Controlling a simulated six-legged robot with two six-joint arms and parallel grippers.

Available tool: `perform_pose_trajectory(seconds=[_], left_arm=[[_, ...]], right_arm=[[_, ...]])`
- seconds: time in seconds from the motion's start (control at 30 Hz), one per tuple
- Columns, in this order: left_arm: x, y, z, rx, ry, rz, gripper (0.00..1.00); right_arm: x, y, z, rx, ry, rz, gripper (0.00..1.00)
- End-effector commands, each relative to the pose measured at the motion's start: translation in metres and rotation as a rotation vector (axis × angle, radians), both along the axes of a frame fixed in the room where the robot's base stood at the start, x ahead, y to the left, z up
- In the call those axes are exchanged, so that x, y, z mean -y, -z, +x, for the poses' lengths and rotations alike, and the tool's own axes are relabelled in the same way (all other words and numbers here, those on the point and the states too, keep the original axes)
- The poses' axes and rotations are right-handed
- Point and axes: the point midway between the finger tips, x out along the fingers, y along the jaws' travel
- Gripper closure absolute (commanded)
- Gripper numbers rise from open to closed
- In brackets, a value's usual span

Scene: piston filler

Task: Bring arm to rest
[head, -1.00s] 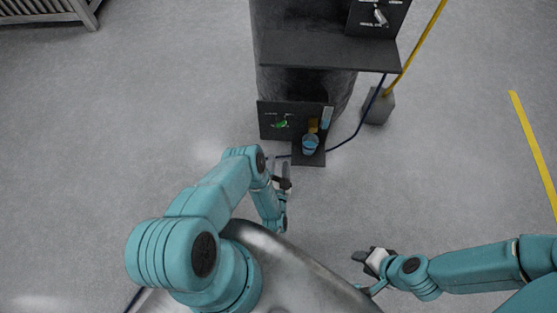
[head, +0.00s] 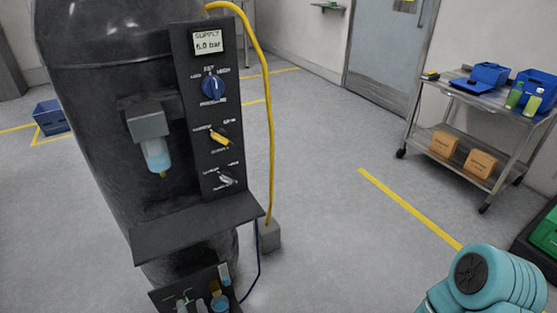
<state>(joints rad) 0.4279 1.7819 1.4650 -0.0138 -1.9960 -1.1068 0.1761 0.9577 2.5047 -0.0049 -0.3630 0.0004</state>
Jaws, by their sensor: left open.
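My left gripper (head: 191,307) shows only as two pale fingertips at the bottom edge of the head view, apart, with nothing seen between them. The rest of the left arm is below the picture. My right arm, teal with a round dark joint cap, shows at the lower right; its gripper is out of view.
A dark tank (head: 90,130) with a control panel (head: 205,155) and a black shelf (head: 195,228) stands ahead. A yellow hose (head: 270,120) runs down to a grey block (head: 269,236). A metal cart (head: 470,122) stands at the right. Floor between is clear.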

Motion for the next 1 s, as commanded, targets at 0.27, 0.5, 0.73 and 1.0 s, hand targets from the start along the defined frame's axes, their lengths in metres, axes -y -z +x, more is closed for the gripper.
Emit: perform_pose_trajectory(seconds=[0.27,0.5,0.73,1.0], left_arm=[[0.058,-0.168,0.050,-0.320,0.331,-0.428,0.34],[0.132,-0.145,-0.109,-0.986,0.278,-1.078,0.34],[0.157,-0.128,-0.220,-1.343,0.000,-1.376,0.34],[0.159,-0.128,-0.230,-1.363,-0.098,-1.451,0.34]], right_arm=[[0.000,-0.070,0.000,0.000,0.000,0.000,0.57],[0.000,-0.079,0.000,0.000,0.000,0.000,0.57],[0.000,-0.078,0.000,0.000,0.000,0.000,0.57],[0.000,-0.078,0.000,0.000,0.000,0.000,0.57]])
